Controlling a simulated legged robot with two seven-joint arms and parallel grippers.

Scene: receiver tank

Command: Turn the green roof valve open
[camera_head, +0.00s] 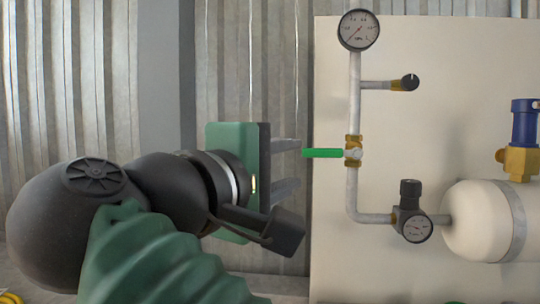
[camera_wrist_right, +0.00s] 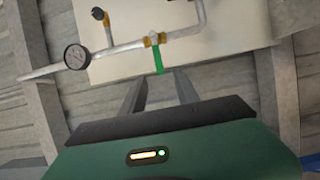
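The green valve handle (camera_head: 322,153) lies level, pointing left from its brass valve body (camera_head: 353,150) on the vertical pipe. In the right wrist view the green handle (camera_wrist_right: 158,58) shows just beyond the fingertips, in line with the gap between them. My right gripper (camera_head: 299,164) is open and empty, to the left of the handle's free end. Its fingers (camera_wrist_right: 161,80) are spread and point toward the valve. I see no clear contact between fingers and handle. My left gripper is not in view.
A pale panel (camera_head: 480,90) stands behind the pipes. A round gauge (camera_head: 358,30) sits on top, and a black-knobbed side valve (camera_head: 404,83) is above the green one.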

